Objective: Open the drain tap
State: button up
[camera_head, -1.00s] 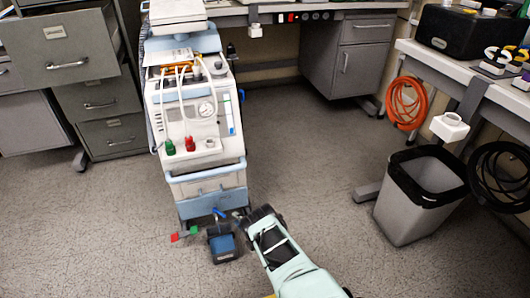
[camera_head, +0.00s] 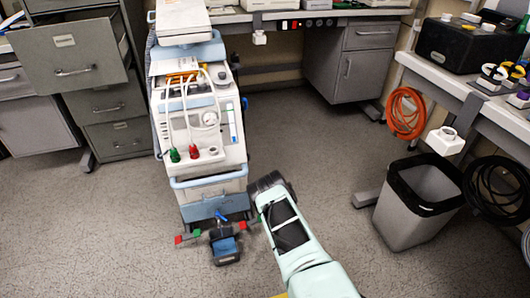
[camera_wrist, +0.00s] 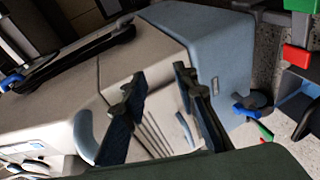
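In the head view a small blue lever (camera_head: 221,216), which looks like the drain tap, sits low on the front of the white and blue wheeled machine (camera_head: 205,187). A dark blue open container (camera_head: 225,248) stands on the floor below it. My gripper (camera_head: 266,184) is beside the machine's lower right side, to the right of the lever. In the wrist view my gripper's two fingers (camera_wrist: 163,105) are apart with nothing between them; the machine's side panel lies behind. The wrist view also shows a blue lever (camera_wrist: 243,110), but I cannot tell if it is the tap.
Red (camera_head: 181,239) and green (camera_head: 196,232) pedals project at the machine's base. Drawer cabinets (camera_head: 100,95) stand at left. A bin (camera_head: 415,205) and a bench (camera_head: 470,85) are at right.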

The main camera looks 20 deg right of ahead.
jog(key=w+d+r+h+p, duration=0.1)
jog(key=w+d+r+p, duration=0.1)
jog(key=r, duration=0.4)
jog(key=w+d+r+h+p, duration=0.1)
jog(key=w+d+r+p, duration=0.1)
jog(key=w+r, duration=0.3)
notch_tip(320, 180, up, 2)
jog(key=shift+d+r+m+g+h, duration=0.3)
jog(key=shift+d+m+g, duration=0.1)
jog(key=shift+d, duration=0.3)
